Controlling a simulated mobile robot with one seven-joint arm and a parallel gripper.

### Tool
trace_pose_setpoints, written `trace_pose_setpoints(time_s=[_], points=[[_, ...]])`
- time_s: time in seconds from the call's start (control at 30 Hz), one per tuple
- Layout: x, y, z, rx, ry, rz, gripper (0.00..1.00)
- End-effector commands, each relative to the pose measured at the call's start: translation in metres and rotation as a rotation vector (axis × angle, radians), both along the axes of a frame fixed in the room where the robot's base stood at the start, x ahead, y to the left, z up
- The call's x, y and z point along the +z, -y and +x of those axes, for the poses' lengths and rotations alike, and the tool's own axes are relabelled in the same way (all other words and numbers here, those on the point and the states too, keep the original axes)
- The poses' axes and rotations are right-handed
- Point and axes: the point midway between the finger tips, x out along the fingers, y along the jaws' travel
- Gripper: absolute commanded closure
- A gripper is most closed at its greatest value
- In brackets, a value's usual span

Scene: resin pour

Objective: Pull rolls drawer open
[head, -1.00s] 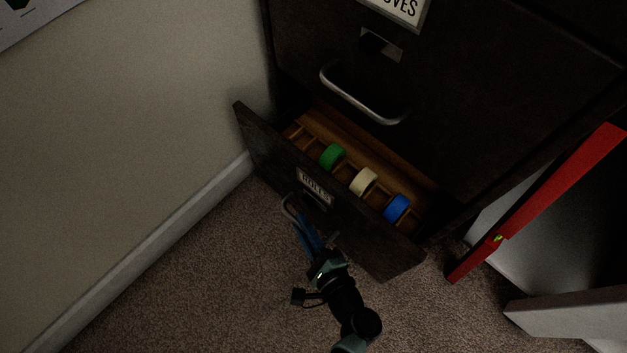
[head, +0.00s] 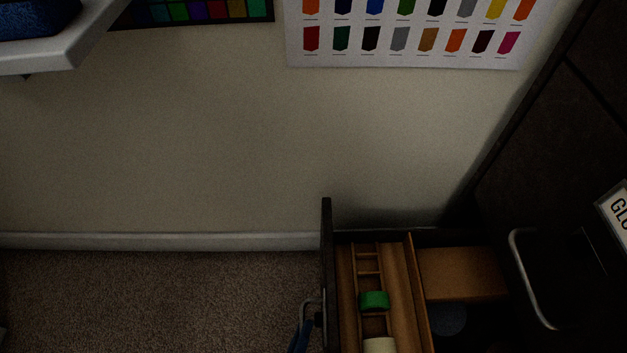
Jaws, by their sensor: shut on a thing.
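The rolls drawer stands open, and its dark front panel (head: 327,255) shows edge-on at the bottom middle of the head view. Inside is a wooden rack with a green roll (head: 374,300) and a cream roll (head: 380,345) cut off by the lower edge. The drawer's curved metal handle (head: 308,304) sticks out to the left of the panel. My gripper (head: 301,336) is at this handle, shut on it; only its blue fingers show at the lower edge. The rest of it and the drawer's near end are out of view.
Behind the rack lie a brown wooden block (head: 462,274) and a dim round thing (head: 447,318). The cabinet's upper drawer handle (head: 519,275) juts out at right. The wall (head: 200,150) runs close beside the drawer. Carpet (head: 150,300) at left is clear.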

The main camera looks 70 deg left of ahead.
Motion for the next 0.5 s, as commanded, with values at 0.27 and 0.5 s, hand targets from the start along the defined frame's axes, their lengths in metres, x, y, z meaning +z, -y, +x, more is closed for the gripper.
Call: trace_pose_setpoints(time_s=[0.27,0.5], points=[[0.0002,0.0014,-0.0005,-0.004,0.0,-0.001,1.0],[0.0001,0.0011,-0.0004,-0.005,0.0,0.0,0.58]])
